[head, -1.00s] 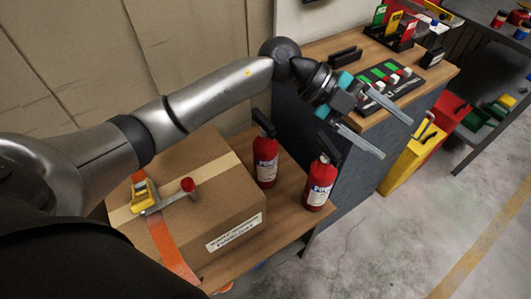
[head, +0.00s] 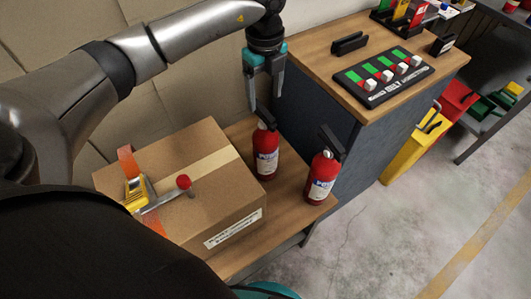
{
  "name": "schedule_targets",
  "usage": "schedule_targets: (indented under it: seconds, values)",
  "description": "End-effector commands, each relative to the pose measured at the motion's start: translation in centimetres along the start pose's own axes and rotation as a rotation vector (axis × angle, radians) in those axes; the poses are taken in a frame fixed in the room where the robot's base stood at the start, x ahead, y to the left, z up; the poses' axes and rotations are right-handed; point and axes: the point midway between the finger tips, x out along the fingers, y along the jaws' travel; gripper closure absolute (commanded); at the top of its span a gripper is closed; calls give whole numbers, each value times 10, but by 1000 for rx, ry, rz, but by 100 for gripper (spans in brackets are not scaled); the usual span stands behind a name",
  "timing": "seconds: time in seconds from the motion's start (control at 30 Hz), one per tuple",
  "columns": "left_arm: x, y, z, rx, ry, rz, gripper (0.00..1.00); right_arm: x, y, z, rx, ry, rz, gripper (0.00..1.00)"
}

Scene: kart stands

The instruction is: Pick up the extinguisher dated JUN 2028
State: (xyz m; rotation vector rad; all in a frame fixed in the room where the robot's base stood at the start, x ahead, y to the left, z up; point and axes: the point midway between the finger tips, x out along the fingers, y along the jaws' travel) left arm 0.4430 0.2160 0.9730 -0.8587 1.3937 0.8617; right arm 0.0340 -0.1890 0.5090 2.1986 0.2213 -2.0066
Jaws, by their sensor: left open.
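Two red fire extinguishers with black tops stand upright on a low wooden surface, to the right of a cardboard box. The left extinguisher (head: 265,154) is nearer the wall. The right extinguisher (head: 321,178) stands nearer the surface's front edge. Both carry pale labels whose dates are too small to read. My left gripper (head: 264,108) points down with its fingers apart, at the top of the left extinguisher in the picture. I cannot tell whether the fingers touch its black handle. My right gripper is not in view.
The cardboard box (head: 229,207) sits close left, with an orange strap and yellow tape dispenser (head: 137,192) on it. A taller cabinet (head: 345,150) stands close behind the extinguishers, bearing a switch panel (head: 384,76). Open floor lies at the right.

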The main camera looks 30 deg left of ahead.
Motion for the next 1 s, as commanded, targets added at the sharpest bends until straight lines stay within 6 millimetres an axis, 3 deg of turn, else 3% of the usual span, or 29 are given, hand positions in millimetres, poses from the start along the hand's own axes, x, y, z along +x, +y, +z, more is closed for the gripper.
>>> schedule_targets:
  seconds: [0.1, 0.43, 0.7, 0.93, 1.0]
  values:
    - [22, 0, 0, 1, 1, 2, 25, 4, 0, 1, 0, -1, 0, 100]
    - [43, 0, -1, 1, 1, 1, 25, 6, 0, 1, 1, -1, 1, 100]
    - [82, 1, -4, 3, 3, 1, 25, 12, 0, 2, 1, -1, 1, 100]
    - [85, 0, -3, 3, 1, -1, 25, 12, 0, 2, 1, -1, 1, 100]
    - [84, 0, -3, 3, 1, -2, 31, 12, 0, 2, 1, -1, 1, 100]
